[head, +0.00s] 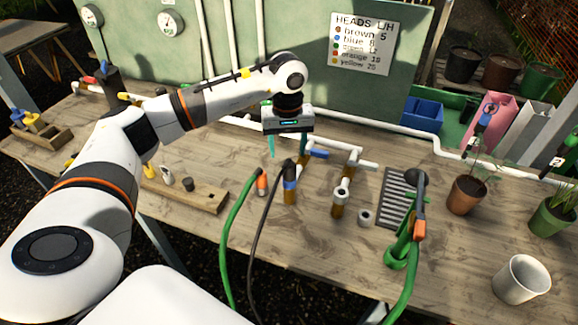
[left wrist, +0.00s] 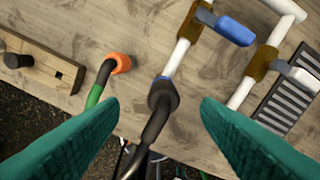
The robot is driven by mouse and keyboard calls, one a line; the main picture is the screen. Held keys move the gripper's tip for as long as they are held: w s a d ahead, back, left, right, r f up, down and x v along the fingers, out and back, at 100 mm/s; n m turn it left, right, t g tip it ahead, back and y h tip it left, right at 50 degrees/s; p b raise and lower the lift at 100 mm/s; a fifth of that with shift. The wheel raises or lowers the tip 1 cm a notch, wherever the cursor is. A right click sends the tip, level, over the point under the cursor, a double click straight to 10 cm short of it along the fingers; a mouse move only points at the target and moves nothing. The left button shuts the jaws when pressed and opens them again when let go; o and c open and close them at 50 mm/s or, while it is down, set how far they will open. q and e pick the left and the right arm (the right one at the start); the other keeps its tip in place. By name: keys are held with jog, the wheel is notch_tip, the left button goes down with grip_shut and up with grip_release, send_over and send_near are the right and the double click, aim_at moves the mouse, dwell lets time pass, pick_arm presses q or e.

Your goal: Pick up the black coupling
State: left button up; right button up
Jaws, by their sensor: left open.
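The black coupling (head: 289,172) is on the end of a black hose, by a blue ring on a pipe stub at the table's front. In the left wrist view the black coupling (left wrist: 162,95) sits between the fingers, with the hose running down from it. My left gripper (head: 287,150) is open, fingers pointing down, just above and behind the coupling in the head view. Its teal fingers show in the left wrist view (left wrist: 160,110), one on each side of the coupling, with gaps on both sides. I cannot tell the exact height gap. My right gripper is not in view.
A green hose with an orange end (head: 262,184) lies just left of the coupling. White pipes with a blue-handled valve (head: 317,154) stand close behind and right. A wooden board (head: 205,196) with small parts lies left. A grey grate (head: 394,195) is right.

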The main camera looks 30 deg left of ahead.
aim_at(289, 169)
pick_arm(q)
jog(key=shift+f, duration=0.9)
jog(key=f+p, duration=0.2)
jog(key=f, duration=0.1)
jog(key=f+p, duration=0.1)
jog(key=shift+s+d+f, duration=0.15)
jog(key=shift+d+f, duration=0.25)
jog(key=shift+f, duration=0.3)
jog(key=c, duration=1.1)
